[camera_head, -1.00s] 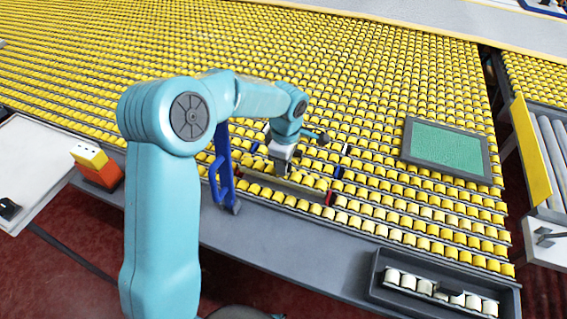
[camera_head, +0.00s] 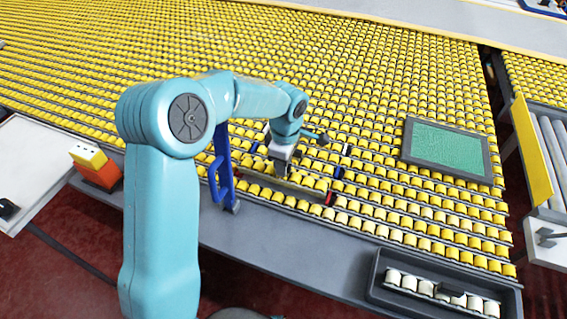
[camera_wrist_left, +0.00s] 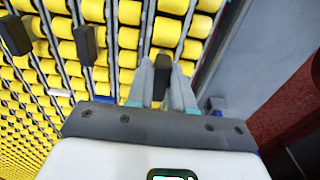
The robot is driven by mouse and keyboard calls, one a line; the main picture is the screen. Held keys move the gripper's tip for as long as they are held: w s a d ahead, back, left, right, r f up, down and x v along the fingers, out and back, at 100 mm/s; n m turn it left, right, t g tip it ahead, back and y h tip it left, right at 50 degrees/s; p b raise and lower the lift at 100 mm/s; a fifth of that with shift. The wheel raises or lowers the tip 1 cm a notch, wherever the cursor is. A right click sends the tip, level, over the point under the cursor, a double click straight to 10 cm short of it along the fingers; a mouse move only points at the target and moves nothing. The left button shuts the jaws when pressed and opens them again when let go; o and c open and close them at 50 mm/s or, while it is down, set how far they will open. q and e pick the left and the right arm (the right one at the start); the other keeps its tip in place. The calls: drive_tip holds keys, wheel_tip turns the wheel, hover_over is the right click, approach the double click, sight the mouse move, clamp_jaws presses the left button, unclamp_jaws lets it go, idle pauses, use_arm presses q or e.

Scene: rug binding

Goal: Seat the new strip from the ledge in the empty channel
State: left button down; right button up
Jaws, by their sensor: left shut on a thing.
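My left gripper (camera_head: 281,172) is shut on a dark grip tab (camera_wrist_left: 162,66), which shows between its two fingers in the left wrist view. A short strip of yellow rollers (camera_head: 308,181) lies under the gripper near the table's front edge. The tab appears to belong to this strip. The strip lies along a grey rail with a red end piece (camera_head: 330,198) at its right. I cannot tell whether it sits fully down in the channel; the gripper and arm hide part of it. My right gripper is not in view.
A blue bracket (camera_head: 222,170) stands left of the gripper. A dark tray (camera_head: 376,275) with a white-roller strip (camera_head: 425,287) is at lower right. A green framed panel (camera_head: 447,147) lies on the rollers at right.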

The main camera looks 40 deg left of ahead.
use_arm(q)
drive_tip(key=shift+f+b, duration=1.95)
drive_tip(key=shift+f, duration=0.3)
drive_tip(key=c, duration=0.9)
unclamp_jaws()
drive_tip(key=shift+r, duration=0.1)
drive_tip(key=r, duration=0.5)
drive_tip(key=r+p, duration=0.1)
drive_tip(key=r, duration=1)
drive_tip(key=shift+d+r, duration=0.15)
drive_tip(key=shift+d, duration=0.15)
